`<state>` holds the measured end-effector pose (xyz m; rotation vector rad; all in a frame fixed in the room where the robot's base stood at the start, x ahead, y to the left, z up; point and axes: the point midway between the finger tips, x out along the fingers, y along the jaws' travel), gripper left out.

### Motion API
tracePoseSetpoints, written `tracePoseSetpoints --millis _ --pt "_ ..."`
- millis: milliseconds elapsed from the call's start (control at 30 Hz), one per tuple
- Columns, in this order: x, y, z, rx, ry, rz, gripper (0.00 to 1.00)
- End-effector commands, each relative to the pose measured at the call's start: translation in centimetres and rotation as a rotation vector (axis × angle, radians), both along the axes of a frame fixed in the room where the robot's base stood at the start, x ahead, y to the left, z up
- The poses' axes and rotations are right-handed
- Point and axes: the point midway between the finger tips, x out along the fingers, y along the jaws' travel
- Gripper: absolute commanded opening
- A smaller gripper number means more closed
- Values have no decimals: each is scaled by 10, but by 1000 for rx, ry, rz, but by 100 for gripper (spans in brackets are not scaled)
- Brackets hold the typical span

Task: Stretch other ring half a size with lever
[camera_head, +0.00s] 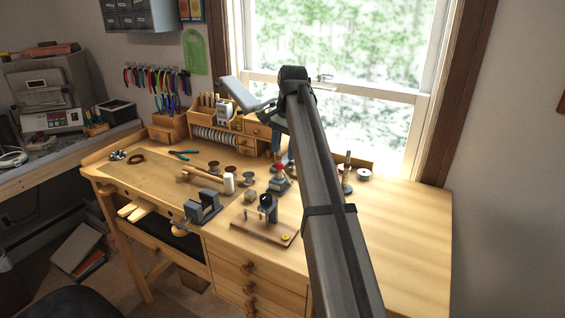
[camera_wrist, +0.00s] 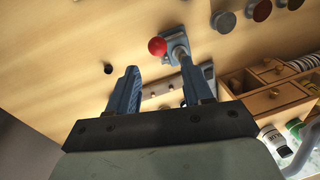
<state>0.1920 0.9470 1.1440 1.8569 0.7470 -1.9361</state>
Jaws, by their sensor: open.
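A lever with a red ball knob (camera_head: 280,167) stands on a small blue-grey device (camera_head: 279,184) on the wooden bench. In the wrist view the red knob (camera_wrist: 157,46) shows just beyond my fingertips, nearer the right finger, with the device's base (camera_wrist: 177,42) behind it. My gripper (camera_wrist: 158,66) is open, its two blue fingers spread and nothing held between them. In the head view my arm hides most of the gripper; a bit of blue finger shows beside the knob. I cannot make out a ring on the device.
A wooden board (camera_head: 250,233) with a black-topped tool and a small yellow round piece lies in front. A grey vise-like block (camera_head: 203,207) and a white bottle (camera_head: 229,183) stand to the left. A drawer organizer (camera_head: 255,131) stands behind. The bench's right side (camera_head: 410,230) is clear.

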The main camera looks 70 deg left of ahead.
Motion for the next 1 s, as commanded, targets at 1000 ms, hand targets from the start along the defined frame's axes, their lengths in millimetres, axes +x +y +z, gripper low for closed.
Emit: tracePoseSetpoints --millis 1000 --pt "3 -4 44 0 0 0 50"
